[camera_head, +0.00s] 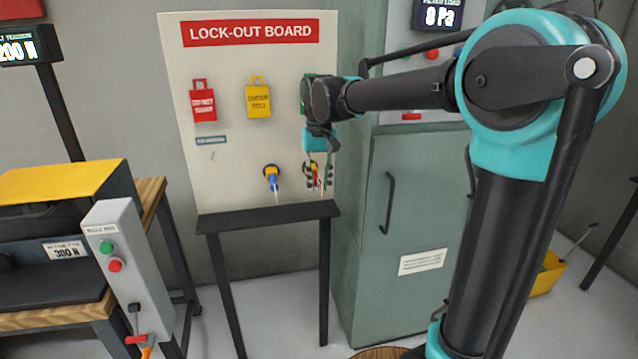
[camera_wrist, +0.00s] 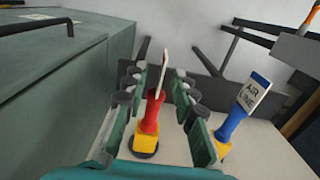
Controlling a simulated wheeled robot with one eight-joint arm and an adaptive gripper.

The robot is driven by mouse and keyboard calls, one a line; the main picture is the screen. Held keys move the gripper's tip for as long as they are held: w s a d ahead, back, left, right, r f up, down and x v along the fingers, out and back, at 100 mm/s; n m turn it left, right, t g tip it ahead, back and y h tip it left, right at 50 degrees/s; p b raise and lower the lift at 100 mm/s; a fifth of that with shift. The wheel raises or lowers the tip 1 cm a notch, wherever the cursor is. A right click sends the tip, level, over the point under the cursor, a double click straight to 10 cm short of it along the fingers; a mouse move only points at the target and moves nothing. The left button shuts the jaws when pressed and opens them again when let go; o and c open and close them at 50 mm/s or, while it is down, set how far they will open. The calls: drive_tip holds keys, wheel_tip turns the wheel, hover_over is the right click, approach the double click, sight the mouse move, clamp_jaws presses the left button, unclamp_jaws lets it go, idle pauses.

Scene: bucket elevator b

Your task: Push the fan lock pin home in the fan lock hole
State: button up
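A red pin (camera_wrist: 153,112) with a yellow collar (camera_wrist: 146,132) stands out from the lock-out board, in a dark ring (camera_wrist: 144,147); how deep it sits is unclear. Its tag (camera_wrist: 165,68) is edge-on, so its text cannot be read. My gripper (camera_wrist: 158,76) is open, one finger on each side of the red pin with gaps visible. In the head view my gripper (camera_head: 320,187) points down in front of the board, partly hiding the red pin (camera_head: 317,178). A blue pin (camera_wrist: 233,122) tagged "AIR LINE" sits beside it, to its right in the wrist view.
The lock-out board (camera_head: 235,185) carries a red tag (camera_head: 203,105) and a yellow tag (camera_head: 258,100). A dark shelf (camera_head: 270,215) runs below it. A green cabinet (camera_head: 415,200) with a handle stands close on the right. A control box (camera_head: 125,265) is at the left.

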clamp_jaws()
idle(0.3)
drive_tip(key=shift+s+d, duration=0.2)
drive_tip(key=shift+s, duration=0.55)
idle(0.6)
drive_tip(key=shift+s+d, duration=0.25)
drive_tip(key=shift+s, duration=0.55)
drive_tip(key=shift+s+d, duration=0.2)
drive_tip(key=shift+s, duration=0.65)
drive_tip(key=shift+s+d, duration=0.25)
drive_tip(key=shift+s, duration=0.55)
drive_tip(key=shift+s, duration=0.15)
drive_tip(key=shift+s+d, duration=0.3)
drive_tip(key=shift+s, duration=0.6)
drive_tip(key=shift+s+d, duration=0.25)
drive_tip(key=shift+s, duration=0.65)
